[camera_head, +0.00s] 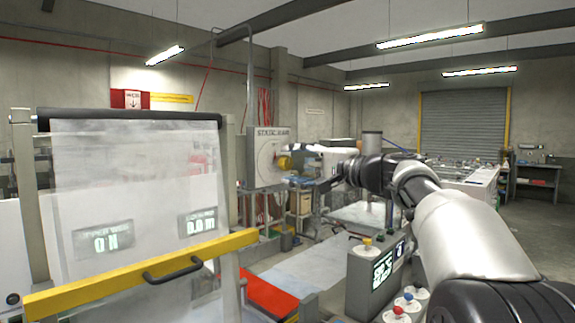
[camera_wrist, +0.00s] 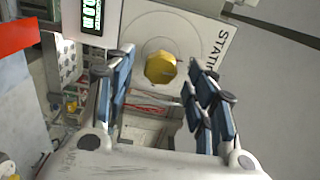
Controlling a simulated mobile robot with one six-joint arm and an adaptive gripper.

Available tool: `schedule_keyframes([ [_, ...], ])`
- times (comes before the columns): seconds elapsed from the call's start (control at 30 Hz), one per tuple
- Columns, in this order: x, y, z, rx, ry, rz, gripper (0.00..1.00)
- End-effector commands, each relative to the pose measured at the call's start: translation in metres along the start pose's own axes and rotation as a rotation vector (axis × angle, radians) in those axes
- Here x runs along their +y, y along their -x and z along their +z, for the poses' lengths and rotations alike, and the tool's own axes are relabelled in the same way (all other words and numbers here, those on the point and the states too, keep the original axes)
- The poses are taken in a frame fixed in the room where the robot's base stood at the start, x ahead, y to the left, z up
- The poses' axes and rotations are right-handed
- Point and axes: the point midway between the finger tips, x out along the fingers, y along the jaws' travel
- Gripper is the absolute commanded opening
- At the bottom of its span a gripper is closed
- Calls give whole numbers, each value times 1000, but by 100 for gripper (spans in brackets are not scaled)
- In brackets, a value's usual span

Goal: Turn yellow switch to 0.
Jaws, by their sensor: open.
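The yellow switch (camera_head: 284,162) is a knob on the front of a grey cabinet (camera_head: 262,140) lettered "STATIC", near the middle of the head view. In the wrist view the yellow knob (camera_wrist: 160,68) sits on a pale round dial plate (camera_wrist: 185,40), between and beyond the fingers. My gripper (camera_head: 305,165) reaches toward the cabinet from the right. In the wrist view my gripper (camera_wrist: 163,90) is open, with blue-padded fingers on either side of the knob and nothing held. No contact with the knob is visible. The knob's pointer and dial marks are too small to read.
A film frame with a yellow bar (camera_head: 150,272) and black handle (camera_head: 173,270) stands at front left. A control box (camera_head: 375,278) with a yellow-topped button and a lit display is below my arm. A small green-lit display (camera_wrist: 92,15) is beside the dial.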

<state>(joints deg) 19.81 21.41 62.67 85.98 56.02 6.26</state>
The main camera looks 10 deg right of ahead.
Motion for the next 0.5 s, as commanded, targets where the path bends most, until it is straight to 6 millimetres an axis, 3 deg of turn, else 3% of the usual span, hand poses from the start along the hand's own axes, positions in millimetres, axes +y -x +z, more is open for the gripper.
schedule_keyframes([
  [0.2, -1, 50, -1, 4, 0, 0, 51],
  [0.5, 0, 86, 0, 1, 0, -1, 51],
])
